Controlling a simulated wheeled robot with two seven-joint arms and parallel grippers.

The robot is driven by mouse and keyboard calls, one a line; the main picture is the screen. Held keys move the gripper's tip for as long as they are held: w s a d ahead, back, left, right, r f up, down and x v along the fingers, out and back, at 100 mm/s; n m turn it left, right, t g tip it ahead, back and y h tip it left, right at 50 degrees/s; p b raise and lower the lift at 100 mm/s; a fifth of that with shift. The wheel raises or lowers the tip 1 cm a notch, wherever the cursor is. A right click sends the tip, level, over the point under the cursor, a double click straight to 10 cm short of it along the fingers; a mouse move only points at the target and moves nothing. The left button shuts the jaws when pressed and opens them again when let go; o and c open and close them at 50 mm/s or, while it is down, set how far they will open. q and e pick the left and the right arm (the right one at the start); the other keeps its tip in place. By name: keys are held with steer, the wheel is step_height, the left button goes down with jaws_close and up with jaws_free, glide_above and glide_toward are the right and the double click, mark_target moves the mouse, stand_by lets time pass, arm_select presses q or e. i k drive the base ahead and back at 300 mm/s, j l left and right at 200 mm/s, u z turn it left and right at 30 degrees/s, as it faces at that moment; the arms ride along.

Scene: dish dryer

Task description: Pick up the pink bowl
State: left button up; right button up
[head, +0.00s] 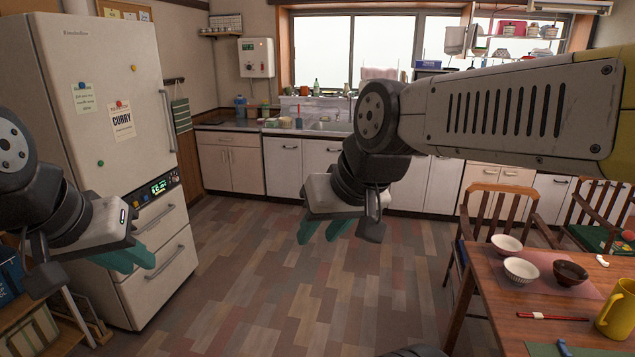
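A small pinkish bowl-like item (501,53) sits on the lower level of the dish rack (490,66) by the window. It is too small to be sure it is the pink bowl. Other small bowls or cups (533,31) stand on the rack's upper level, some of them reddish. My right gripper (324,231) hangs in mid-view over the floor, its teal fingers apart and empty, far from the rack. My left gripper (128,259) is in front of the fridge. Its teal fingers overlap in this view, so their gap is unclear, and nothing shows in them.
A wooden table (484,290) at the lower right holds two light bowls (506,244), a dark bowl (570,273), chopsticks (550,317) and a yellow mug (617,308). Chairs (497,215) stand behind it. The fridge (108,120) is at the left. The middle floor is free.

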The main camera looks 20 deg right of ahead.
mark_target(505, 247)
steer(key=i+l+z, duration=0.2)
steer(key=z, duration=0.25)
steer(key=i+z, duration=0.75)
steer(key=z, duration=0.2)
steer(key=i+j+z, duration=0.2)
steer(key=z, duration=0.3)
steer(key=i+l+z, duration=0.15)
steer(key=i+z, duration=0.4)
steer(key=i, duration=0.2)
